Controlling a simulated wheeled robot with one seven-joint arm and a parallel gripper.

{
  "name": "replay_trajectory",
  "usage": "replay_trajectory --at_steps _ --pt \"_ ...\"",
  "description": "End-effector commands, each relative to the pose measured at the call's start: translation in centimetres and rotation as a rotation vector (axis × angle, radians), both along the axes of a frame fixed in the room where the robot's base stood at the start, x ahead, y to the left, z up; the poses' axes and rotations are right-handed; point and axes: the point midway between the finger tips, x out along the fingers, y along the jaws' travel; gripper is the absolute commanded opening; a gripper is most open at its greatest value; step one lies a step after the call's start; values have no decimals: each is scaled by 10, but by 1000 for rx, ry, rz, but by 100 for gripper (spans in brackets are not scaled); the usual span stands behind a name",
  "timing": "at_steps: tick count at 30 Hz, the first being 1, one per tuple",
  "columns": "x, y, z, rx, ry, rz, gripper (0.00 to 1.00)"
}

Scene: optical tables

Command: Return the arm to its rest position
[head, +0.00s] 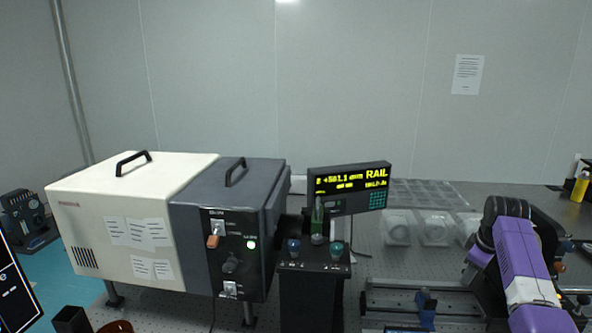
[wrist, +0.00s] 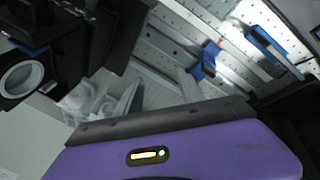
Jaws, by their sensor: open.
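My arm (head: 522,262), with purple links and a dark joint, is bent at the right of the head view, over the right part of the optical table. I cannot make out my gripper's fingers in either view, and nothing is seen held. In the wrist view, the camera looks down on a metal rail (wrist: 168,55) with a blue clamp (wrist: 207,60).
A white and dark-grey instrument box (head: 140,220) stands on the left. A RAIL readout (head: 349,188) stands mid-table, with knobs in front. Clear-wrapped parts (head: 435,228) lie behind the rail (head: 415,299), close to my arm. A yellow bottle (head: 580,187) stands far right.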

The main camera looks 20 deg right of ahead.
Motion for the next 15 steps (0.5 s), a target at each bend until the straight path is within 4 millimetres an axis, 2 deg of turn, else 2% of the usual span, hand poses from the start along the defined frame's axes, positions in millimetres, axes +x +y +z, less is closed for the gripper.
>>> replay_trajectory --at_steps 4,8,11,15 --pt "19 -12 8 -82 -139 -74 46" --pt "37 -9 7 -145 -283 -134 46" --pt "50 4 2 -181 -401 -172 46" --pt "61 40 -13 -208 -580 -214 46"
